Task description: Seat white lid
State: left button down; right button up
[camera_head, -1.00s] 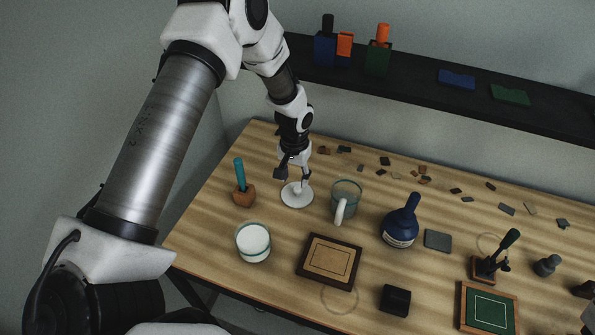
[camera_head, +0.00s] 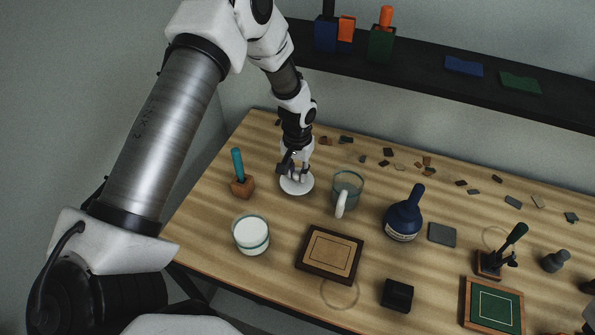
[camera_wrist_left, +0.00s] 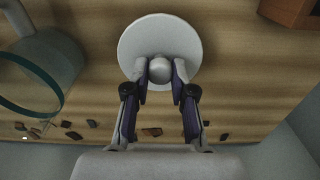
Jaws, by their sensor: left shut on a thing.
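The white lid (camera_head: 297,184) is a round disc with a knob on top. It is at the back left of the wooden table, at or very near the surface. My left gripper (camera_head: 296,172) is above it with its fingers down around the knob. In the left wrist view the gripper (camera_wrist_left: 160,72) is shut on the knob of the lid (camera_wrist_left: 160,38). A white-topped round jar (camera_head: 251,235) stands at the front left. A clear glass mug (camera_head: 347,188) with a white handle stands just right of the lid; its rim (camera_wrist_left: 45,90) shows in the wrist view. My right gripper is not in view.
A wooden block with a teal tool (camera_head: 241,185) stands left of the lid. A square framed board (camera_head: 330,254), a dark blue bottle (camera_head: 403,220) and a black block (camera_head: 397,295) stand to the right. Small chips lie along the back. A dark shelf (camera_head: 420,70) runs behind.

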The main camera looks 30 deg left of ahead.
pick_arm(q)
jog(key=shift+s+r+p, duration=0.15)
jog(key=shift+r+p, duration=0.3)
jog(key=shift+r, duration=0.5)
jog(key=shift+r+p, duration=0.75)
jog(key=shift+r, duration=0.3)
notch_tip(320, 180, up, 3)
jog(key=p, duration=0.3)
jog(key=shift+r, duration=0.2)
